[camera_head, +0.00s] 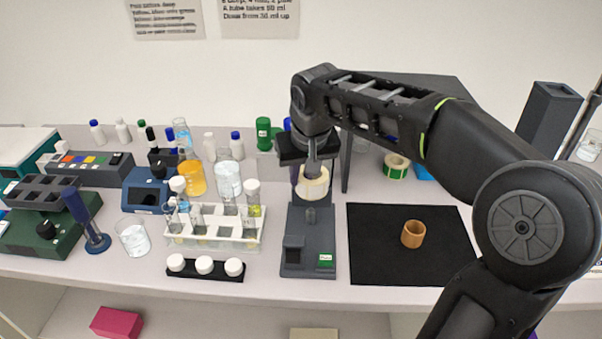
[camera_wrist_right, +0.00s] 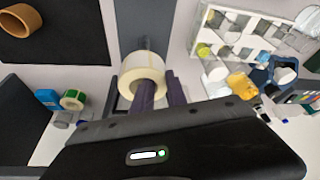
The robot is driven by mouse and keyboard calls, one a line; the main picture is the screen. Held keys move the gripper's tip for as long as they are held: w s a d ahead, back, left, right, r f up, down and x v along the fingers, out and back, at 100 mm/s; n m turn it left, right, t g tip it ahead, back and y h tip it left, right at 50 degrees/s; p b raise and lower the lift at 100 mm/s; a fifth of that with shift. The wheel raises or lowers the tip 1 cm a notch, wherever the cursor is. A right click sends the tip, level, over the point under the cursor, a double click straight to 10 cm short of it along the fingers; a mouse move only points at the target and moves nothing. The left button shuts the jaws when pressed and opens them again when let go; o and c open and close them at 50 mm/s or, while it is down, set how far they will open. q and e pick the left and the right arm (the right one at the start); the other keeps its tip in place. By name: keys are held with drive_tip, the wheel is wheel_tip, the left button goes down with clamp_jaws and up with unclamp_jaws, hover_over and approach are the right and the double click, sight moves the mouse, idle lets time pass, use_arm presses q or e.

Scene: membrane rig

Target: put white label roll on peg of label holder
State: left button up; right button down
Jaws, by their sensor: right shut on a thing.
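The white label roll (camera_head: 313,185) is a pale ring with a tan core, in the grip of my right gripper (camera_head: 313,165). The wrist view shows the roll (camera_wrist_right: 142,76) with my right gripper's dark fingers (camera_wrist_right: 152,97) at its rim, one finger reaching over its hole. The dark grey label holder (camera_head: 308,250), with a small green label, stands on the table under the roll; its grey base also shows in the wrist view (camera_wrist_right: 145,20). The roll is over the holder's back part. My left gripper is out of view.
A black mat (camera_head: 370,265) lies right of the holder with a brown ring (camera_head: 412,234) on it. A green roll (camera_head: 396,167) stands behind. Left of the holder are a white tube rack (camera_head: 215,235) and a black strip of white-capped vials (camera_head: 204,268).

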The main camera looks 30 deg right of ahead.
sight(303, 179)
drive_tip(key=shift+f+b, duration=1.1)
drive_tip(key=shift+f, duration=0.45)
